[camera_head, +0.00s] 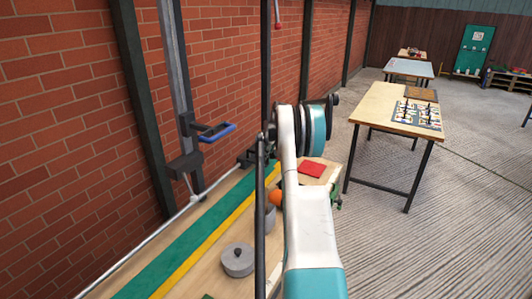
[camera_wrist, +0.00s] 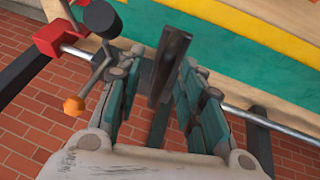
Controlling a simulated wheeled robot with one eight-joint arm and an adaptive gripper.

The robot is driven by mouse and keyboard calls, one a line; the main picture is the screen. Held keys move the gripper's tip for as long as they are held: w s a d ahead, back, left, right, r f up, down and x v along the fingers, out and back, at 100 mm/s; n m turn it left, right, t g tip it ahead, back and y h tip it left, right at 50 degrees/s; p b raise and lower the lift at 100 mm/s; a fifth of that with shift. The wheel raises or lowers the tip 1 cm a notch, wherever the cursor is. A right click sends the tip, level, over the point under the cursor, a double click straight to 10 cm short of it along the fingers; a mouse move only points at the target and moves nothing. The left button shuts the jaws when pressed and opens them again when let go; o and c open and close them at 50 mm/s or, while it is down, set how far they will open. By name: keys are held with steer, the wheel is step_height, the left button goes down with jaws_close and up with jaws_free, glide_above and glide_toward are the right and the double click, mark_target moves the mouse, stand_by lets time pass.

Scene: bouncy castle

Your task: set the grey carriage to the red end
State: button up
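In the wrist view, a pale metal rod (camera_wrist: 285,128) runs behind my gripper. A red block (camera_wrist: 60,36) sits on the rod at its left end. My gripper (camera_wrist: 163,62) has its teal-padded fingers spread. An upright dark grey bar (camera_wrist: 172,50) stands between them; I cannot tell if it belongs to the grey carriage or if either finger touches it. In the head view, the rod (camera_head: 145,248) runs along the wall side of the bench. My arm hides the gripper there, and I cannot make out the grey carriage for certain.
A lever with an orange knob (camera_wrist: 73,106) and a black knob (camera_wrist: 99,17) stand left of my gripper. The bench (camera_head: 205,265) carries a grey round pot (camera_head: 237,261) and an orange ball (camera_head: 275,197). A blue handle (camera_head: 217,132) sticks out from a wall post.

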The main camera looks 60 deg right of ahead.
steer(key=v, duration=1.1)
